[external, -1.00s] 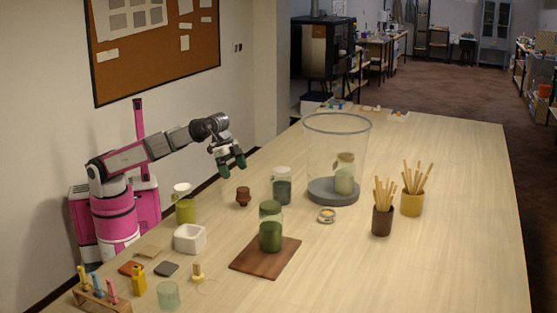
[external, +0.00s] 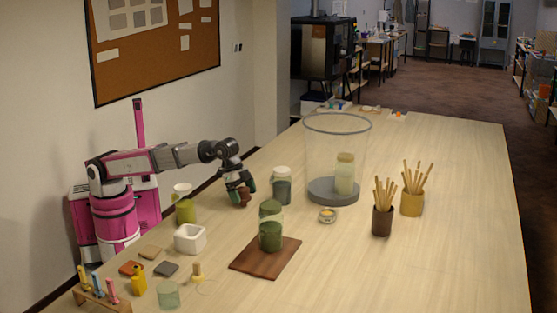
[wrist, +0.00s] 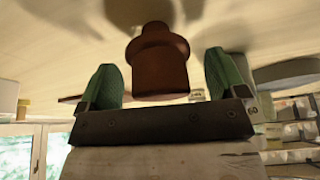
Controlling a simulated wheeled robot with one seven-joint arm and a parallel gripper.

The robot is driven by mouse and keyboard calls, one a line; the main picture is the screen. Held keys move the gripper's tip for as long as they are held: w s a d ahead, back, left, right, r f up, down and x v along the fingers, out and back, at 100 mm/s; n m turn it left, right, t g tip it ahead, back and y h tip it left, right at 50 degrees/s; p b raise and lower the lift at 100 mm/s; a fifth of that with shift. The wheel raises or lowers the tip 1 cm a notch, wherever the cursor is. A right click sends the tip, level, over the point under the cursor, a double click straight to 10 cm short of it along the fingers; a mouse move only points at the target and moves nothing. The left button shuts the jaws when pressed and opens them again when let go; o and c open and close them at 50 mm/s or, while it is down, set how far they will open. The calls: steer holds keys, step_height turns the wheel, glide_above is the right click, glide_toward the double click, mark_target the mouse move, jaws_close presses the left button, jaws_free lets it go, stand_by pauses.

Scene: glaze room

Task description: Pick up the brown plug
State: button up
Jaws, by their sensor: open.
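The brown plug (external: 244,195) stands on the table, and my gripper (external: 241,195) is down around it in the external view. In the wrist view the plug (wrist: 160,65) shows large, with a wide end and a narrower end. It lies between the two green fingertips of my gripper (wrist: 166,80). The fingers are open, with a gap visible on each side of the plug. In the external view the fingers hide part of the plug.
A dark-filled jar (external: 282,190) stands just right of my gripper. A yellow-green jar (external: 185,209) and a white square bowl (external: 190,250) are to the left and front. A green jar (external: 270,240) stands on a brown board (external: 250,267).

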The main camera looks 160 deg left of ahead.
steer(key=shift+w+a+f, duration=0.1)
steer(key=shift+f, duration=0.25)
steer(key=c, duration=1)
steer(key=shift+r, duration=0.1)
